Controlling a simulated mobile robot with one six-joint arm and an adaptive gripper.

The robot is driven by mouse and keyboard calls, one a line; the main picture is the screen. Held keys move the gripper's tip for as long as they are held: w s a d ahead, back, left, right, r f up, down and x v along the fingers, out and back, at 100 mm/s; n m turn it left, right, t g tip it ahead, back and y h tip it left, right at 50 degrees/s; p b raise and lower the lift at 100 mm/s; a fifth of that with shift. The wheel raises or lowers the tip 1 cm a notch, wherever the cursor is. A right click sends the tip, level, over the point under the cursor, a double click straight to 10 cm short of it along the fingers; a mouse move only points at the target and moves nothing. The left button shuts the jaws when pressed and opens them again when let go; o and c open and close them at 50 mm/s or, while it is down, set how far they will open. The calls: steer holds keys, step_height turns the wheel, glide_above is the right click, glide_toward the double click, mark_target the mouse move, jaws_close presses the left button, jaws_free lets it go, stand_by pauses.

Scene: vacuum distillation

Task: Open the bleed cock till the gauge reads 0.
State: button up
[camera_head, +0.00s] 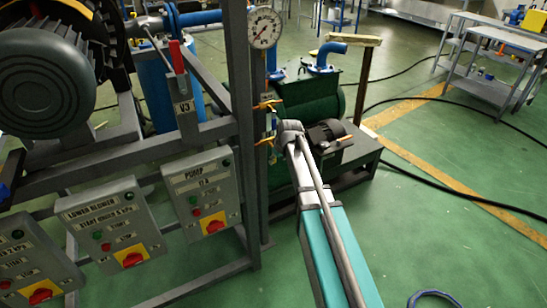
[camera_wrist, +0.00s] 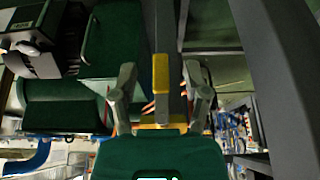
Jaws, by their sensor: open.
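The round white gauge (camera_head: 264,27) is on the grey post; its dial is too small to read for certain. Below it on the post are a yellow handle (camera_head: 267,105) and a lower yellow fitting (camera_head: 265,142); I cannot tell which is the bleed cock. My arm reaches the post near these fittings, and its end hides my fingertips in the head view. In the wrist view, my gripper (camera_wrist: 160,85) is open, its two grey fingers on either side of an upright yellow bar (camera_wrist: 160,72). A gap shows on both sides of the bar.
A red-handled valve lever (camera_head: 177,57) labelled V3 and grey switch boxes (camera_head: 203,192) are left of the post. A green pump unit (camera_head: 310,100) with blue pipes stands behind my arm. Open green floor (camera_head: 450,250) lies right, with a black cable across it.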

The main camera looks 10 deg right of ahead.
steer(key=w, duration=0.2)
steer(key=shift+w+a, duration=0.4)
steer(key=shift+w+a+f+b, duration=0.1)
steer(key=shift+f+b, duration=0.45)
steer(key=shift+f, duration=0.05)
jaws_close()
